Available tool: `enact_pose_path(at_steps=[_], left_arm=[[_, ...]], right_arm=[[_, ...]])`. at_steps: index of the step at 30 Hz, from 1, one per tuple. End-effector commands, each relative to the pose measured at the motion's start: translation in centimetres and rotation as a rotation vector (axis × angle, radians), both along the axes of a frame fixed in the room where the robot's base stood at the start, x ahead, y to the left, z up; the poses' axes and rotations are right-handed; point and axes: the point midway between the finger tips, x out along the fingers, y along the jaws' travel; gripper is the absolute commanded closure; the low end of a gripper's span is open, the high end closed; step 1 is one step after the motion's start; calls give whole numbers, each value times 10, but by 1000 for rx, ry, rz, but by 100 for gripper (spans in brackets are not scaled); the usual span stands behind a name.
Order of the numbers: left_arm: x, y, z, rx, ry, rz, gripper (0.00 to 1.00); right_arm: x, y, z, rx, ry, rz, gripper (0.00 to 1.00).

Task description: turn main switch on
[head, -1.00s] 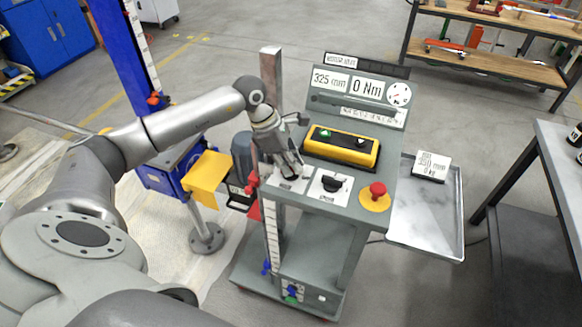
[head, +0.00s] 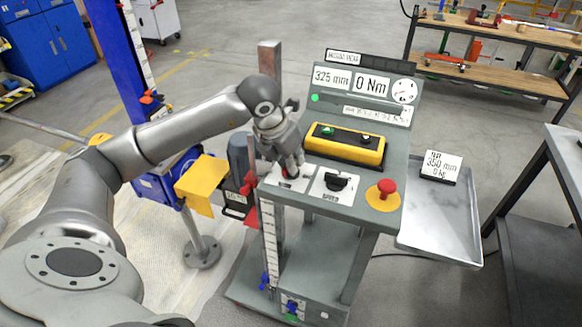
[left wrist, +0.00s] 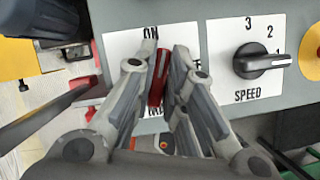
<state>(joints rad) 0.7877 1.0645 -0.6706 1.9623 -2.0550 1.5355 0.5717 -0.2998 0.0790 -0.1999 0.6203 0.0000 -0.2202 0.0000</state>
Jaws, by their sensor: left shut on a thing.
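The main switch is a red handle (left wrist: 159,80) on a white plate in the left wrist view. It stands nearly upright, its top end just below and right of the ON label (left wrist: 150,33). My left gripper (left wrist: 159,66) is shut on the handle, one finger on each side. In the head view my left gripper (head: 289,170) reaches down to the switch plate (head: 288,184) at the left of the console (head: 345,207) and mostly hides the handle. A green light (head: 315,98) is lit on the console's display panel. My right gripper is not in view.
Right of the switch are a black speed knob (head: 335,182) and a red emergency button (head: 386,187). Behind them is a yellow control box (head: 344,147). A metal tray (head: 440,235) is at the right. A yellow plate (head: 202,180) stands left of my gripper.

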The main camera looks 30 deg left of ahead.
Motion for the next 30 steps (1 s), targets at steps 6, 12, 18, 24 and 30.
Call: enact_pose_path(at_steps=[6,12,18,24,30], left_arm=[[1,0,-1,0,-4,165,100],[1,0,0,-1,-3,270,100],[1,0,0,-2,-1,327,100],[0,0,1,-1,0,346,100],[0,0,1,-1,0,348,100]], right_arm=[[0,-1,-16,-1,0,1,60],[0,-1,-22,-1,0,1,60],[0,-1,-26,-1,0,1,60],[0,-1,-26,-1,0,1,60],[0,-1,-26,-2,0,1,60]])
